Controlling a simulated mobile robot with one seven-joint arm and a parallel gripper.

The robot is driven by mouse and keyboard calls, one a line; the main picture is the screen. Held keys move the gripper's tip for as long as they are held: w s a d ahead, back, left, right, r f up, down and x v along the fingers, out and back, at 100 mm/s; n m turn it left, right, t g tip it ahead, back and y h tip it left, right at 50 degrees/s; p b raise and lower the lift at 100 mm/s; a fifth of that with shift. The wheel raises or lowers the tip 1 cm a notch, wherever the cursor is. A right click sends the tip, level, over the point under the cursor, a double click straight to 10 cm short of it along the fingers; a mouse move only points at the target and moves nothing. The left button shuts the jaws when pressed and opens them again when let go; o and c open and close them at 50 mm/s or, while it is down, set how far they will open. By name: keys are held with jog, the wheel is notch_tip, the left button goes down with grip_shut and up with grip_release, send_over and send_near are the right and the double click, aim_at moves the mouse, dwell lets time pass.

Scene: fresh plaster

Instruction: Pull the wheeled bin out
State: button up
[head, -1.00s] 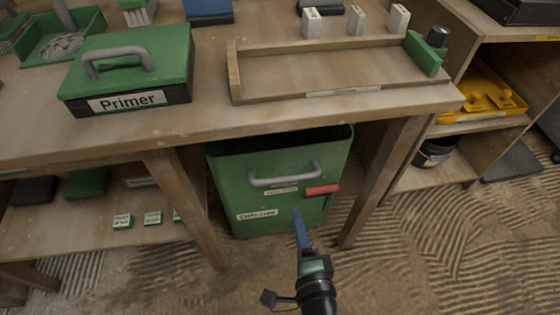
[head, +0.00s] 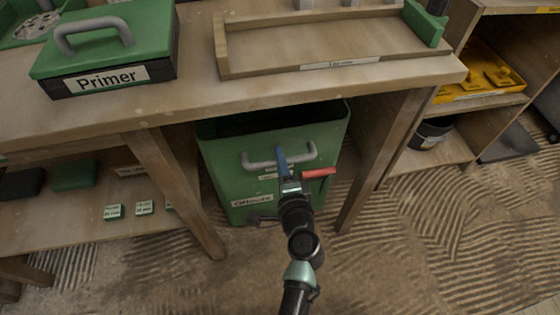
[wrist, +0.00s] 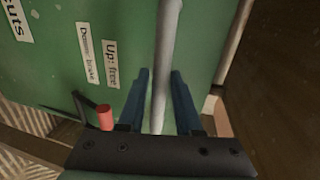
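The wheeled bin (head: 228,170) is a green open-topped box under the workbench, between its legs. A grey bar handle (head: 262,164) runs across its front. A red lever (head: 318,172) sticks out to the right below the handle, tilted slightly up; in the wrist view its red end (wrist: 105,117) is beside labels "Up: free" and "Down: brake". My gripper (head: 281,154) is at the handle. In the wrist view the blue fingers of my gripper (wrist: 160,85) stand on either side of the handle bar (wrist: 166,50), with gaps; they are open. The bin's wheels are not visible.
The workbench (head: 200,105) overhangs the bin; its legs (head: 180,195) and (head: 385,160) flank it. A green Primer box (head: 110,50) and wooden tray (head: 330,50) are on top. The ridged floor (head: 430,250) in front is clear.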

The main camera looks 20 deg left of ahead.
jog(key=shift+w+a, duration=0.1)
grip_shut()
dwell(1.4)
